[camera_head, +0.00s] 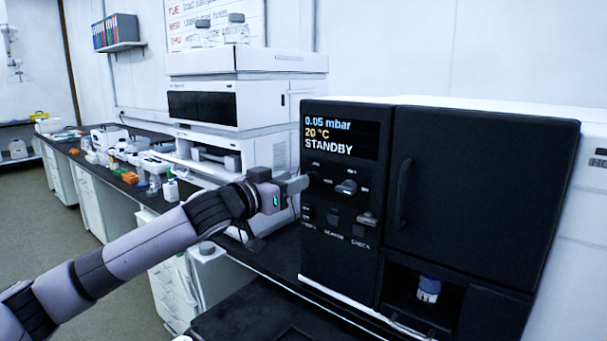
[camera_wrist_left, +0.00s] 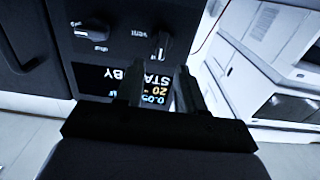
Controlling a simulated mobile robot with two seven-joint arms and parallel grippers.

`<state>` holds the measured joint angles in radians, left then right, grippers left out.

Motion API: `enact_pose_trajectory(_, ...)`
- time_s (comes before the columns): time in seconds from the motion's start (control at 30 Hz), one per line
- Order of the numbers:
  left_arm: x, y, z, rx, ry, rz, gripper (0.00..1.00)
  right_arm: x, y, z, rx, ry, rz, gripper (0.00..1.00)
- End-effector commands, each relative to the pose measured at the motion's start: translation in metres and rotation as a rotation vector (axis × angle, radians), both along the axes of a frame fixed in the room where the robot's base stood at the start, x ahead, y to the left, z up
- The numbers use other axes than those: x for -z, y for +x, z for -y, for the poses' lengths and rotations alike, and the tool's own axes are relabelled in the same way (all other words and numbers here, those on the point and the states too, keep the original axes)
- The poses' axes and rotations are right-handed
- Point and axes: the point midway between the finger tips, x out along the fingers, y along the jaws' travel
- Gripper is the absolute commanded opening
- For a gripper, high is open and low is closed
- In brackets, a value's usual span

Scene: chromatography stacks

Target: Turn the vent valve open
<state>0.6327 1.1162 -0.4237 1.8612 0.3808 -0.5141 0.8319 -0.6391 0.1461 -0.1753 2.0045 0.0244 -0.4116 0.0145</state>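My left gripper (camera_head: 296,185) points at the panel from the left. In the left wrist view its two fingers (camera_wrist_left: 158,76) stand apart with nothing between them, and the knob lies ahead of the gap. I cannot tell whether a fingertip touches it. My right gripper is in neither view.
A second knob (camera_head: 346,187) sits beside the vent knob, with switches below. The display (camera_head: 340,135) reads 0.05 mbar, 20 °C, STANDBY. A door handle (camera_head: 403,193) stands out to the right. White stacked instruments (camera_head: 245,62) stand behind. A blue-capped bottle (camera_head: 429,288) sits in the lower opening.

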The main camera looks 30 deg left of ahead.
Motion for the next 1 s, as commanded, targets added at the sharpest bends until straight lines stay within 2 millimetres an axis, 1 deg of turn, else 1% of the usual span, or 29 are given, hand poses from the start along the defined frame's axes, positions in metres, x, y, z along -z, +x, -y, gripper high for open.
enact_pose_trajectory(0.03,-0.003,0.008,0.0,-0.002,-0.004,0.002,0.38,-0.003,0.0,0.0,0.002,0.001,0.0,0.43)
enact_pose_trajectory(0.1,-0.003,0.016,0.001,-0.001,-0.002,0.001,0.38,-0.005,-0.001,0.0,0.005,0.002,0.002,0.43)
enact_pose_trajectory(0.3,-0.001,0.035,0.003,-0.001,-0.001,0.0,0.38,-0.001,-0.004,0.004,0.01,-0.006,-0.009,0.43)
enact_pose_trajectory(0.5,0.0,0.042,0.003,0.0,0.001,-0.001,0.38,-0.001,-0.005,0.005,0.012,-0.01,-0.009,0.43)
enact_pose_trajectory(0.73,0.001,0.042,0.003,0.0,0.001,-0.001,0.38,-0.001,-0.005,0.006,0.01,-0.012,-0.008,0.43)
enact_pose_trajectory(0.77,0.001,0.042,0.003,0.0,0.001,-0.001,0.32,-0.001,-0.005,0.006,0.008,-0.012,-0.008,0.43)
enact_pose_trajectory(0.8,0.001,0.042,0.003,0.0,0.001,-0.001,0.19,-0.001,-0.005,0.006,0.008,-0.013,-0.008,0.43)
enact_pose_trajectory(0.87,0.001,0.042,0.003,0.0,0.001,-0.001,0.0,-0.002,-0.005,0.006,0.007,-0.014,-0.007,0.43)
enact_pose_trajectory(1.0,0.001,0.042,0.003,0.0,0.001,-0.001,0.0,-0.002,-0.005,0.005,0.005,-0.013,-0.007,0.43)
